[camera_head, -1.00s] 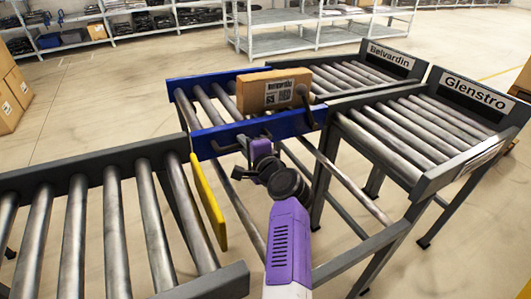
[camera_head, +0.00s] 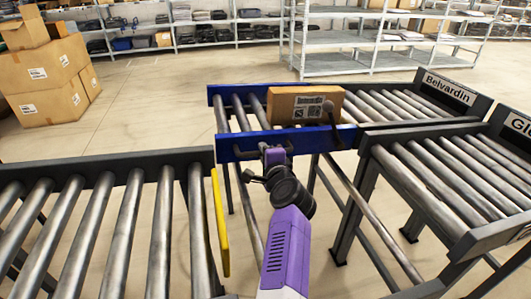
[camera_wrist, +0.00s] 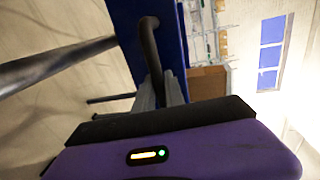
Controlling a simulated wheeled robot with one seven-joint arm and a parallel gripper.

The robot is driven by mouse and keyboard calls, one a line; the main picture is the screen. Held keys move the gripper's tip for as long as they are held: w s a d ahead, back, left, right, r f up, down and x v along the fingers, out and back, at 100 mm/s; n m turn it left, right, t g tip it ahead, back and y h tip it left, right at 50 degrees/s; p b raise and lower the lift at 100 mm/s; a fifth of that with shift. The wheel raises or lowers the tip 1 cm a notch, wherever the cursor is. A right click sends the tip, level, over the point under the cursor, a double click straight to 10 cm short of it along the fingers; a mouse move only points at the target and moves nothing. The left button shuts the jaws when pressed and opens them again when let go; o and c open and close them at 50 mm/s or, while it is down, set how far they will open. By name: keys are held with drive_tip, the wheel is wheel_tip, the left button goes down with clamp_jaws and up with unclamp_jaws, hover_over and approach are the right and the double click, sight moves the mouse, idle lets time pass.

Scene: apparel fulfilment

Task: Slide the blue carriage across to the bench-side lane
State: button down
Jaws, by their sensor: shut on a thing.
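The blue carriage (camera_head: 235,148) has blue side panels and grey rollers. It stands in line with the far lane marked Belvardin (camera_head: 450,88), with a cardboard box (camera_head: 290,106) on its rollers. A dark bar handle is on its near panel. My gripper (camera_head: 274,157) is at this handle, on the near side of the carriage. In the wrist view, my gripper (camera_wrist: 158,92) is shut on the handle (camera_wrist: 150,45), beside the blue panel (camera_wrist: 167,25). My arm partly hides the fingers in the head view.
The near lane marked Glenstro (camera_head: 440,185) lies at right. A roller conveyor (camera_head: 100,235) with a yellow end plate (camera_head: 220,225) is at left. An open gap with low rails lies between them. Stacked boxes (camera_head: 45,75) and shelves (camera_head: 385,45) stand behind.

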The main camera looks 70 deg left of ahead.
drive_tip(key=c, duration=1.4)
unclamp_jaws()
drive_tip(key=shift+a, duration=0.15)
drive_tip(key=p+v, duration=0.3)
drive_tip(key=v, duration=0.5)
drive_tip(key=shift+p, duration=0.35)
